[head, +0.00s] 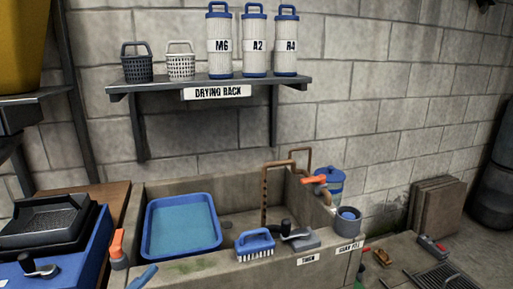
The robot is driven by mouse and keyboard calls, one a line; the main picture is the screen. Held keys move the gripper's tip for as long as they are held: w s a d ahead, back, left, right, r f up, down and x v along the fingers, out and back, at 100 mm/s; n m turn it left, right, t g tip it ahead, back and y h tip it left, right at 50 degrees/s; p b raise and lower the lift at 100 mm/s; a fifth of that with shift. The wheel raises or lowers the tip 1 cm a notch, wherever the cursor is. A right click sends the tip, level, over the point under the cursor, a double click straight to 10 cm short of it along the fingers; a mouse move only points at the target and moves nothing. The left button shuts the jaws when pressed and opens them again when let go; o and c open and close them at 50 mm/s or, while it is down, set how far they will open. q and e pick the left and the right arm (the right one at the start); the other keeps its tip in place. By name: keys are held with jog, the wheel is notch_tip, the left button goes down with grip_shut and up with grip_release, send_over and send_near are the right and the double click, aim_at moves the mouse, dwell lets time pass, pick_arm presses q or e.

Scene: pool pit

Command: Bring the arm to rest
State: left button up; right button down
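Neither of my grippers shows in the head view, and no part of either arm can be made out. The concrete sink (185,274) is at the lower middle. A blue tray (183,226) with a blue-green inside sits in its left part. A blue brush (254,244) with pale bristles lies on the sink's front rim. A grey block with a black knob (299,236) is just right of the brush. An orange-handled tap (318,187) on copper pipe is at the sink's right end, above a grey-blue cup (347,220).
The drying rack shelf (213,83) on the wall holds two small baskets (181,62) and three filter cartridges (252,42). A blue-lidded container (329,182) stands behind the tap. A dark and blue unit (50,235) fills the lower left. Brown boards (437,207) lean at the right wall.

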pick_arm(q)
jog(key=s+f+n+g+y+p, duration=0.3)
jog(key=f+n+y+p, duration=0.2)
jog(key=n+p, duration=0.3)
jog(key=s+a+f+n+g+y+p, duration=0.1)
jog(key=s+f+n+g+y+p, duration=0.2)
jog(key=p, duration=0.6)
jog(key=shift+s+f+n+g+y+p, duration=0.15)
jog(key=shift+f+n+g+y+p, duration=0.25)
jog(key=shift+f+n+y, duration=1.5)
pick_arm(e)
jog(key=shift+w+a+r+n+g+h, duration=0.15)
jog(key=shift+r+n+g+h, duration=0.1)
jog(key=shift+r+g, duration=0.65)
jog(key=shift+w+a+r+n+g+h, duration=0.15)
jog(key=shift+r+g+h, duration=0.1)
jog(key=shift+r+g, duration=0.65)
